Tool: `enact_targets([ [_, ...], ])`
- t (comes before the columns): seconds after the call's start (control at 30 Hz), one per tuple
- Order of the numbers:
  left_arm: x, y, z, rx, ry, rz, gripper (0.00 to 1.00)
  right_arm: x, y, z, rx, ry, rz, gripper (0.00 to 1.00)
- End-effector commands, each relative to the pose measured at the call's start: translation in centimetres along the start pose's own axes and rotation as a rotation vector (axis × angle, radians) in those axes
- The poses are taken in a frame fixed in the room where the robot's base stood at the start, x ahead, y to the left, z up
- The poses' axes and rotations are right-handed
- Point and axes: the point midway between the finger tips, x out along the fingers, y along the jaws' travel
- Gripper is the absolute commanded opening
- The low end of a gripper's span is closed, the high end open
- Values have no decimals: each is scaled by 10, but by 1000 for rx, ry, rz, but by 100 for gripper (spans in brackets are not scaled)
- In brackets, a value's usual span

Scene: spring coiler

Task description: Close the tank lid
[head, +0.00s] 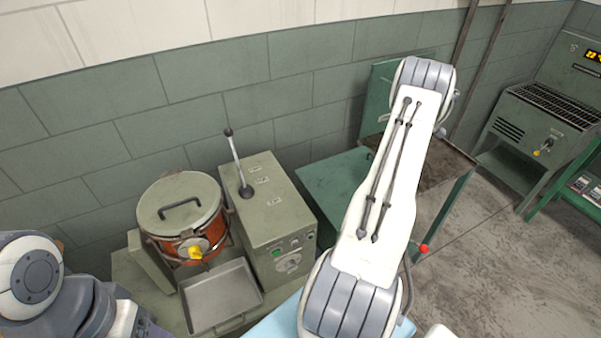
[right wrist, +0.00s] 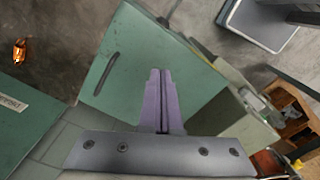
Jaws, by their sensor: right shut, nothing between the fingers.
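A round grey-green lid (head: 180,203) with a dark bar handle lies across the top of an orange-red pot-like tank (head: 215,233) at the left in the head view. A yellow-knobbed fitting sits on the tank's front. My right gripper (right wrist: 160,75) shows in the right wrist view with its purple fingers shut and empty. It is in front of a green panel (right wrist: 125,62) with a dark slot; I cannot tell whether they touch. In the head view my right arm hides its own gripper. My left arm enters at the lower left, its gripper out of view.
A grey-green control box (head: 272,215) with a black-knobbed lever stands beside the tank, with a metal tray (head: 222,297) in front. Bare floor (head: 510,275) lies to the right.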

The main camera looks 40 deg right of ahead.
Motion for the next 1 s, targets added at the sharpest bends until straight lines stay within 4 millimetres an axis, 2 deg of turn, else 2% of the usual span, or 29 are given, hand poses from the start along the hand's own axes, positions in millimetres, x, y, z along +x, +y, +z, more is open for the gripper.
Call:
enact_targets([
  [0.1,3,0,0,0,0,0,66,7,4,3,0,0,-1,0],
  [0.47,4,0,0,0,0,0,66,8,6,3,0,0,0,0],
  [1.0,32,-2,2,0,0,0,66,54,28,16,1,0,0,0],
])
